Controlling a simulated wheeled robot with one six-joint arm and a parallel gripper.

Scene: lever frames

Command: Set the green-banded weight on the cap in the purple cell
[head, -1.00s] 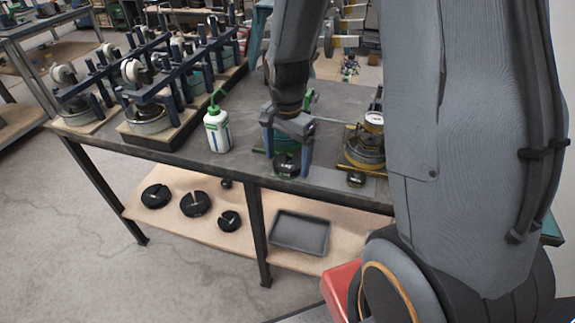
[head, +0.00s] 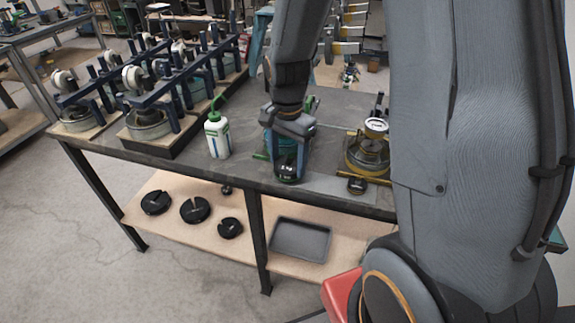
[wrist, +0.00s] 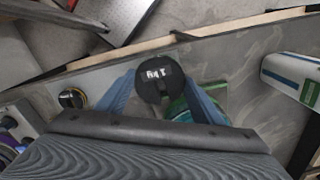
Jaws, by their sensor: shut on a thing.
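My gripper (head: 287,160) is low over the front of the bench, with its fingers shut on a dark round weight (head: 287,173). In the wrist view the weight (wrist: 160,72) is black with a white label, between the fingertips. A little green shows near its lower edge in the head view, but its band is not clear. A green cell (wrist: 181,108) sits just beyond the weight, partly hidden by my gripper. A bit of purple (wrist: 8,152), perhaps the purple cell, shows at the left edge of the wrist view; its cap is not visible.
A yellow cell with a dial gauge (head: 367,155) stands to the right, with a small dark weight (head: 357,186) before it. A white bottle with a green spout (head: 217,138) stands to the left. The lower shelf holds slotted black weights (head: 195,209) and a grey tray (head: 299,240).

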